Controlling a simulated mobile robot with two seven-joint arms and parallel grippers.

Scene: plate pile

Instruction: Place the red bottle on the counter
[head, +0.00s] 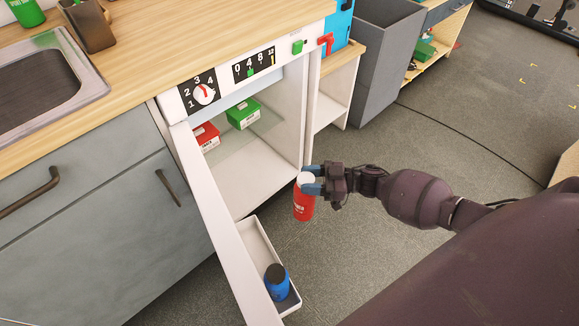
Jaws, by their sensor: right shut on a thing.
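The red bottle (303,205) has a white top and hangs upright in my right gripper (312,182). My right gripper is shut on the upper part of the bottle. It holds the bottle just in front of the open cabinet, near the right edge of its opening. The wooden counter (180,45) is at the upper left, above the cabinet and the grey drawers. My left gripper is not in view.
The open cabinet door (222,225) has a shelf tray holding a blue bottle (277,284). A green box (243,115) and a red box (206,137) are inside the cabinet. A sink (45,85), a dark cup (88,27) and a green item (25,12) occupy the counter's left part.

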